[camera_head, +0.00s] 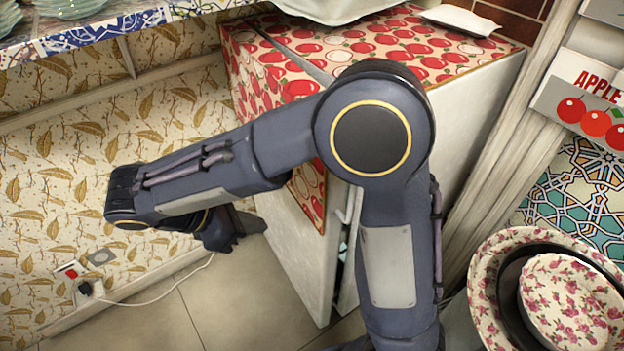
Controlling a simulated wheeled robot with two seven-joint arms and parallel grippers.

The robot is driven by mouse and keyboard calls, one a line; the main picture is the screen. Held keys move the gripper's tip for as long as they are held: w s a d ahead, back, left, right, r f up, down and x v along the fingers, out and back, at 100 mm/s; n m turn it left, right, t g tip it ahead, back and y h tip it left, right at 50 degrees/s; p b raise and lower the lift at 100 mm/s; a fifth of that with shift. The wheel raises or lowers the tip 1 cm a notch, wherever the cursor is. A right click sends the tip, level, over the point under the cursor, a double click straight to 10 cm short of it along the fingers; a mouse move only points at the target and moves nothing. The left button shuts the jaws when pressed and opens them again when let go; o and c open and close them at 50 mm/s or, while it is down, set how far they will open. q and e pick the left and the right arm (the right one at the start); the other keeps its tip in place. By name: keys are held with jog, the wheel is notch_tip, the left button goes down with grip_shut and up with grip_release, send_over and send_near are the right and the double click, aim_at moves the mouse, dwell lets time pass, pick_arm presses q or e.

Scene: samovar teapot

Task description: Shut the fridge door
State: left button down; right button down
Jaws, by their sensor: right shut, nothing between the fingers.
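The fridge (480,110) is white, with a red apple-print cover over its top. Its door (290,250) is on the left side and stands slightly ajar, with a narrow dark gap between it and the body. My right arm reaches across in front of the fridge and hides part of the door and gap. My right gripper (252,224) is shut and empty at the door's outer left face; I cannot tell whether it touches. My left gripper is not in view.
A shelf with dishes (70,40) is at the upper left. A socket with a plug (85,285) and white cord is on the leaf-patterned wall. Floral pots (500,260) stand at the lower right.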

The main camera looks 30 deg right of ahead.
jog(key=b, duration=0.4)
send_near(317, 220)
jog(key=x, duration=0.6)
jog(key=shift+a+f, duration=0.15)
jog(key=shift+f, duration=0.05)
jog(key=shift+n+p, duration=0.3)
